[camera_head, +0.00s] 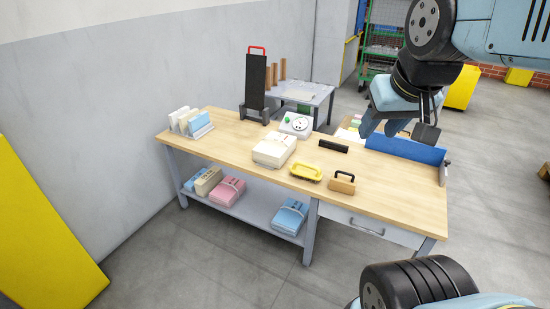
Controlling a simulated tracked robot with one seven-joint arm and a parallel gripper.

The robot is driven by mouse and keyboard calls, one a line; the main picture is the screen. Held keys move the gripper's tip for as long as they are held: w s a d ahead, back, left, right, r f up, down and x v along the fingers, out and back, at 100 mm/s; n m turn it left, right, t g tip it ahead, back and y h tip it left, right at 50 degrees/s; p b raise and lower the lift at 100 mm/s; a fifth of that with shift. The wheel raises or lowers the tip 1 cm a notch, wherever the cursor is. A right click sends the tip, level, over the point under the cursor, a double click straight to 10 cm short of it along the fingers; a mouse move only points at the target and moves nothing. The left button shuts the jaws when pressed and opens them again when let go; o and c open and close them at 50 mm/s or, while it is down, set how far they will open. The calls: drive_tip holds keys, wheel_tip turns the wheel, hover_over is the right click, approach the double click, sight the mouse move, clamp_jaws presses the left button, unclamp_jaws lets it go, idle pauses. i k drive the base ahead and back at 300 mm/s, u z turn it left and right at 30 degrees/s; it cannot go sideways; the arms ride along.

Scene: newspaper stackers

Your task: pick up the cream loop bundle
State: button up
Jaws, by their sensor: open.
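A cream bundle (274,148) of stacked sheets lies flat on the middle of the wooden workbench (225,135). A pale band seems to cross its top; I cannot make out a loop clearly. A tan-cream bundle (208,182) lies on the lower shelf at the left. My gripper (398,124) is open and empty, at the upper right of the picture, up and to the right of the bundle on the bench. It appears above the bench's right end, fingers pointing down, well apart from both bundles.
On the bench are a yellow tray (306,172), a wood block with black handle (342,183), a black bar (333,145), a white device (297,124), a black upright stand (255,85) and a blue panel (405,149). Pink (226,192) and blue (290,216) bundles lie below.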

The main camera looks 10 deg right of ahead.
sight(274, 150)
drive_tip(key=u, duration=0.15)
drive_tip(key=k, duration=0.25)
drive_tip(key=u, duration=1.3)
drive_tip(key=i, duration=2.45)
drive_tip(key=z, duration=2.3)
drive_tip(key=i, duration=0.15)
drive_tip(key=u, duration=0.2)
